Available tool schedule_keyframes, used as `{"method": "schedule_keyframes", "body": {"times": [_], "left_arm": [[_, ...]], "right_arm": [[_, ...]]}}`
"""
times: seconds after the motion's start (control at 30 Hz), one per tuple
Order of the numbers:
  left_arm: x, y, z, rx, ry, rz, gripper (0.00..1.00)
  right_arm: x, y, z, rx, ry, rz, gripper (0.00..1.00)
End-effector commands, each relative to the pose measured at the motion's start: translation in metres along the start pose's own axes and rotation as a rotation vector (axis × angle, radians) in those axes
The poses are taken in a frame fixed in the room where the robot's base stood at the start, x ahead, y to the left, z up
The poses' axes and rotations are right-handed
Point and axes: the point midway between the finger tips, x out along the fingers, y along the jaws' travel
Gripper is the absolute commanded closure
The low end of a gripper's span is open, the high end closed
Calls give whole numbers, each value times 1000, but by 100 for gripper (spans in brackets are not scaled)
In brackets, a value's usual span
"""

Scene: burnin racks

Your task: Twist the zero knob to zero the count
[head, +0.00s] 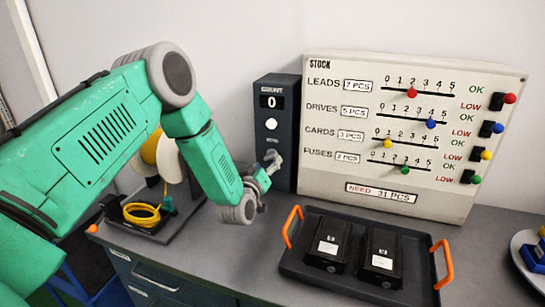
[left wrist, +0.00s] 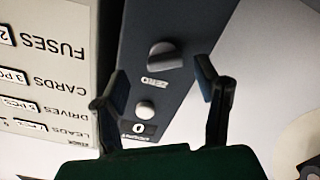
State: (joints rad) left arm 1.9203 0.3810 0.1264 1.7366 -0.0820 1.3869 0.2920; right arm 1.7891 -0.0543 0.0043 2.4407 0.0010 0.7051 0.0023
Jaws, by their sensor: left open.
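The dark counter unit (head: 283,125) stands upright against the left side of the stock board, and its display (head: 271,102) reads 0. A round white button (head: 271,124) sits below the display. In the left wrist view the grey zero knob (left wrist: 164,56) is on the unit's face beside a ZERO label (left wrist: 164,82); the view is upside down. My left gripper (head: 268,168) is in front of the unit's lower face. In the left wrist view its open fingers (left wrist: 162,82) are spread to either side of the knob's line, with no contact visible. My right gripper is out of view.
The cream stock board (head: 400,60) with coloured sliders and switches stands right of the unit. A dark tray (head: 325,285) with orange handles and two black boxes lies in front. A yellow cable coil (head: 141,215) and a spool (head: 165,155) are at left.

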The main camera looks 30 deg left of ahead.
Motion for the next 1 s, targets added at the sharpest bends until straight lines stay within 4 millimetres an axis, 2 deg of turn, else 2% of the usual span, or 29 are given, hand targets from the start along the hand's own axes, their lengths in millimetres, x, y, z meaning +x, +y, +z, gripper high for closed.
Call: {"method": "schedule_keyframes", "body": {"times": [0.1, 0.3, 0.63, 0.67, 0.7, 0.77, 0.8, 1.0], "left_arm": [[20, 0, -1, 1, 2, 0, 43], [38, 0, 0, 1, -1, 0, 43], [41, 3, 0, 3, 0, 0, 43], [41, 3, 0, 2, 0, 0, 50], [41, 2, 0, 2, 0, 0, 64], [42, 2, 0, 2, -1, 1, 85], [42, 1, 0, 1, -1, 1, 93], [42, 1, 0, -3, 0, 2, 92]], "right_arm": [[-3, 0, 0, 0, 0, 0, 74], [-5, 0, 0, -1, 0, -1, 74], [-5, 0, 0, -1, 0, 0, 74], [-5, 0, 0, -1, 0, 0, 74], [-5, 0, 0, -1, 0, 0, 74], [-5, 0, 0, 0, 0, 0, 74], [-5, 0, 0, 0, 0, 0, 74], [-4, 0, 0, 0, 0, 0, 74]]}}
